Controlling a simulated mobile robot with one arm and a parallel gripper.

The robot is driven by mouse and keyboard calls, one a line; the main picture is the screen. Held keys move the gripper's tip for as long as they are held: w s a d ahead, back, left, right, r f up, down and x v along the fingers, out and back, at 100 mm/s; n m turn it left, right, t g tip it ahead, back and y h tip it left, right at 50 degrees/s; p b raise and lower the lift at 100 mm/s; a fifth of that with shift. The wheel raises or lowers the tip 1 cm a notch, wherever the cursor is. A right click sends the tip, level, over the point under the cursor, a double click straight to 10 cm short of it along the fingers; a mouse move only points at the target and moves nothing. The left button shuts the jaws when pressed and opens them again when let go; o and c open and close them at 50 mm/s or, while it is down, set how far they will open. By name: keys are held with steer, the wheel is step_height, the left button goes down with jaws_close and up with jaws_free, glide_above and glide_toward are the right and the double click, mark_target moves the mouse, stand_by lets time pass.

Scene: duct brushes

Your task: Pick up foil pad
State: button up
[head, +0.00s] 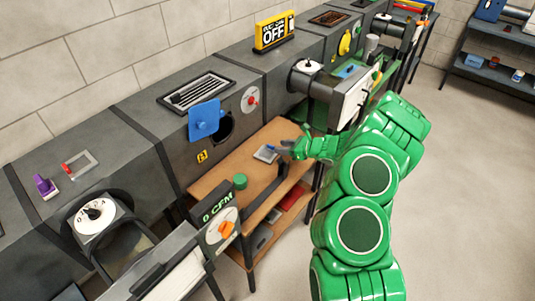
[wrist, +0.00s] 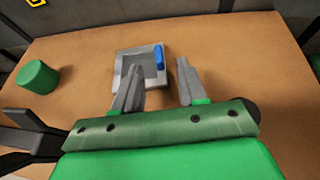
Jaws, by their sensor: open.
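A small grey square pad with a raised rim, which looks like the foil pad (wrist: 127,62), lies flat on the wooden table (wrist: 230,60). A blue piece (wrist: 159,57) sits at its right edge. The pad also shows in the head view (head: 265,154). My gripper (wrist: 159,70) is open, its two grey fingers apart with nothing held between them. In the wrist view the left finger overlaps the pad's lower part, and the right finger is just right of the pad. I cannot tell whether either finger touches it. In the head view my gripper (head: 283,148) is at the pad's right.
A green cylinder (wrist: 38,77) stands left of the pad on the table. The grey duct with an open round port (head: 224,127) runs behind. Bare wood surrounds the pad.

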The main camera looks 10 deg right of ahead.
mark_target(267, 153)
steer(key=shift+x, duration=1.9)
steer(key=shift+s, duration=0.1)
jaws_close()
